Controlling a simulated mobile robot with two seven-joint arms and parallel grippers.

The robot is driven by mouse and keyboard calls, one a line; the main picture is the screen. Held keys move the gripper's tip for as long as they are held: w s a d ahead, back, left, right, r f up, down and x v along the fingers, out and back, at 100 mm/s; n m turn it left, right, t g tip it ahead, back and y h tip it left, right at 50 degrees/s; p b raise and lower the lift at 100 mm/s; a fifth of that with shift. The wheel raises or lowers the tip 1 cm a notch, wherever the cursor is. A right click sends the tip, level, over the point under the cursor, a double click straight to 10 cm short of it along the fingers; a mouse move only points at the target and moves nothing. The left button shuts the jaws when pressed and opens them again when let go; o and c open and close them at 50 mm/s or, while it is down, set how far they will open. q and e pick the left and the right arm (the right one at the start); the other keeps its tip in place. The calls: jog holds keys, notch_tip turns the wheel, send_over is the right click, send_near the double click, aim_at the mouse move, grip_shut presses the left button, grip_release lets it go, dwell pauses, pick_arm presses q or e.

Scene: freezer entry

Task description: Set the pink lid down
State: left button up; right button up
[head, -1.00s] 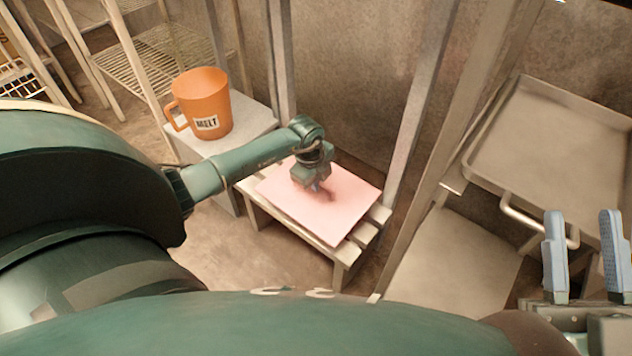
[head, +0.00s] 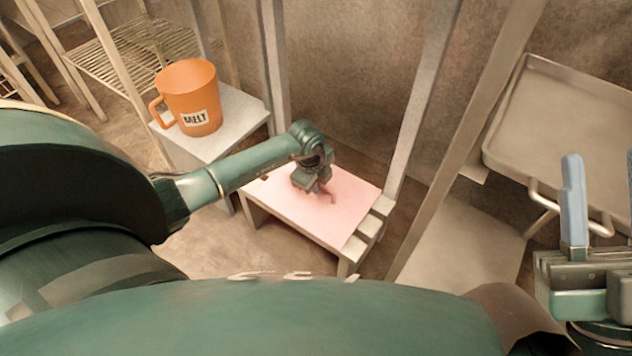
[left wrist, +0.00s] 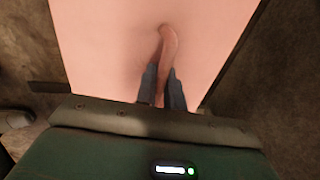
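The pink lid (head: 340,215) is a flat pink sheet with a curved handle, above or on the low slatted bench (head: 295,233). I cannot tell whether it touches the slats everywhere. My left gripper (head: 322,190) is over the lid, pointing down. In the left wrist view, the two fingers (left wrist: 161,90) are closed around the lid's pink handle (left wrist: 168,50), and the lid (left wrist: 110,45) fills the upper middle. My right gripper (head: 602,205) is at the right edge of the head view, fingers apart and empty; one finger is partly cut off.
An orange mug (head: 188,95) with a label stands on a pale block (head: 237,122) left of the bench. A wire shelf (head: 125,55) is behind it. Metal posts (head: 425,95) rise behind the bench. A grey tray (head: 565,125) with a bar handle is at the right.

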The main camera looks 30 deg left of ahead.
pick_arm(q)
jog(key=o, duration=0.5)
jog(key=shift+c, duration=0.2)
